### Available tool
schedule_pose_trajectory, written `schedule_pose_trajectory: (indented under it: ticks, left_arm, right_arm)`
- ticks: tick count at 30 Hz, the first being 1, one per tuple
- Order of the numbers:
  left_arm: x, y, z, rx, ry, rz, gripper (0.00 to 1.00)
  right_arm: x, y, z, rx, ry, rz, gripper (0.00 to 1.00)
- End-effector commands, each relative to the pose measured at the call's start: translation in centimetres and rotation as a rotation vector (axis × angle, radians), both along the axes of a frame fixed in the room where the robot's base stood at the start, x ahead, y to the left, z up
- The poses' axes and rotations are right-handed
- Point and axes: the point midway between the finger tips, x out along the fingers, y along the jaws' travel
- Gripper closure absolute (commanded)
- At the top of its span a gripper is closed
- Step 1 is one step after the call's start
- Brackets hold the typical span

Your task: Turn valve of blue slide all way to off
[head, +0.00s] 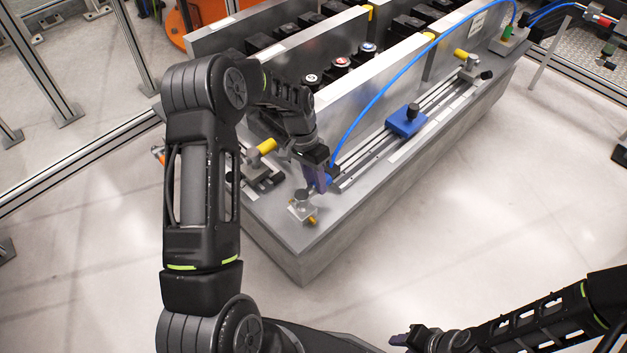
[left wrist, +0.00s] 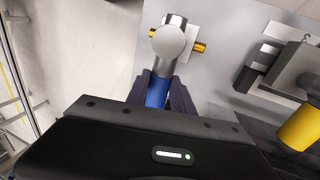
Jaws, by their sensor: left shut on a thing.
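The valve (head: 302,206) sits on the near left corner of the drive unit, with a round metal top and brass-coloured fittings. It also shows in the left wrist view (left wrist: 169,43). My left gripper (head: 318,180) is beside it, shut on the valve's blue handle (left wrist: 156,92), which lies between the two dark purple fingers. The handle is mostly hidden by the gripper. The blue slide (head: 405,121), with a black knob on top, sits partway along its rails. My right gripper (head: 402,340) is at the bottom edge, away from the unit; its opening is unclear.
A blue hose (head: 378,92) arches from the far right down to near my left gripper. Yellow cylinders (head: 267,146) stick out near the rails, and upright metal plates (head: 340,102) stand behind. Floor in front is clear. Fence posts (head: 48,62) stand at left.

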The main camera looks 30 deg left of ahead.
Motion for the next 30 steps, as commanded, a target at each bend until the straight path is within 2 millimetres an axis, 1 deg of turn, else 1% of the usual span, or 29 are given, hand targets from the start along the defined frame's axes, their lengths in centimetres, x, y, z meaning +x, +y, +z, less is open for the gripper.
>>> schedule_pose_trajectory:
  ticks: [13,14,15,21,30]
  left_arm:
    - [-0.04,-0.23,0.01,-0.002,0.001,-0.017,1.00]
    - [-0.04,-0.23,0.01,-0.002,0.001,-0.017,0.70]
    - [-0.04,-0.23,0.00,-0.002,0.001,-0.016,0.67]
    - [-0.04,-0.16,-0.01,-0.002,0.001,-0.015,0.51]
    - [-0.01,-0.08,0.13,-0.001,0.000,-0.012,0.50]
  right_arm:
    - [0.00,0.00,-0.02,0.000,0.000,0.000,0.64]
    - [0.00,0.00,-0.02,0.000,0.000,0.000,0.64]
    - [0.00,0.00,-0.02,0.000,0.000,0.000,0.64]
    - [0.00,0.00,-0.02,0.000,0.000,0.000,0.64]
    - [0.00,0.00,0.01,0.000,0.000,0.000,0.64]
